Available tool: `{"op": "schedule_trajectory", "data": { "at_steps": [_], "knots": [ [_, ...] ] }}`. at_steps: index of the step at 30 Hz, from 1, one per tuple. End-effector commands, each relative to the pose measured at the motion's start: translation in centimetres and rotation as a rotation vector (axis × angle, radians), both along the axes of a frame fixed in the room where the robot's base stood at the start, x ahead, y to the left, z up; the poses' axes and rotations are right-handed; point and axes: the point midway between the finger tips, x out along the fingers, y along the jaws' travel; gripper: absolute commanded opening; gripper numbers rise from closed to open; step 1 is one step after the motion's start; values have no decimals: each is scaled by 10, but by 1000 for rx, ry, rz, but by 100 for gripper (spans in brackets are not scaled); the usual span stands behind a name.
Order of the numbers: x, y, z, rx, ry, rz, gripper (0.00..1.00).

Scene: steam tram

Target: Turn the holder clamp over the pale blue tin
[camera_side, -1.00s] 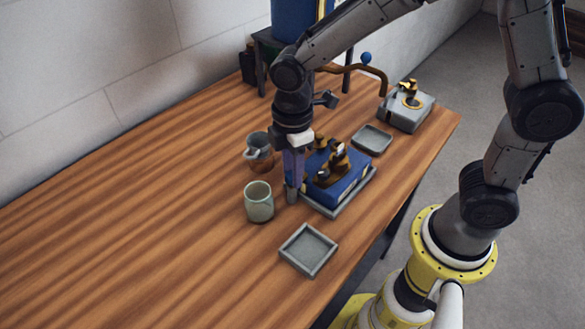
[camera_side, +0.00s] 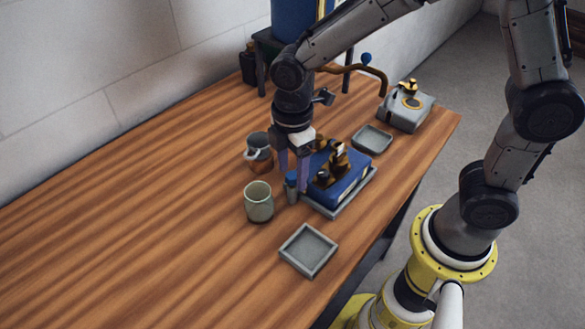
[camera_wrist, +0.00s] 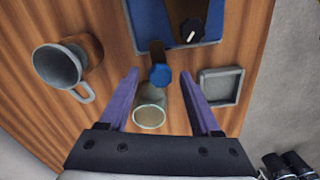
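A small post with a blue knob (camera_side: 291,178) stands at the left edge of the blue block, beside the pale grey-green cup. The knob (camera_wrist: 160,75) also shows in the wrist view, on a dark stem; I take it for the holder clamp, but cannot be sure. My gripper (camera_side: 294,172) is open and points down, its purple fingers on either side of and above the knob, apparently not touching it. The cup (camera_side: 258,203) is the nearest match for the pale blue tin; it stands upright and also shows in the wrist view (camera_wrist: 149,116).
The blue block (camera_side: 349,181) with brass fittings sits on a grey tray (camera_side: 345,206). A grey-and-copper jug (camera_side: 258,143) stands behind the cup. Square dishes (camera_side: 308,251) and (camera_side: 372,139) lie in front and behind. A grey box (camera_side: 406,112) stands at far right. The table's left is clear.

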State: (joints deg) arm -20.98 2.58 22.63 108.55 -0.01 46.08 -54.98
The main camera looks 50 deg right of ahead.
Motion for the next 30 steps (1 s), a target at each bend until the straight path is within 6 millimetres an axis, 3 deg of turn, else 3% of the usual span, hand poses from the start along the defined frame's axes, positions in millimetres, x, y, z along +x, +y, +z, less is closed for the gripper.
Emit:
{"op": "schedule_trajectory", "data": {
  "at_steps": [8, 13, 24, 30],
  "knots": [
    [0, 0, 0, 0, 2, -1, 65],
    [1, 0, 13, 1, -1, -1, 65],
    [0, 0, 90, 1, -3, -1, 65],
    [0, 0, 122, 0, -2, -1, 65]
  ]
}}
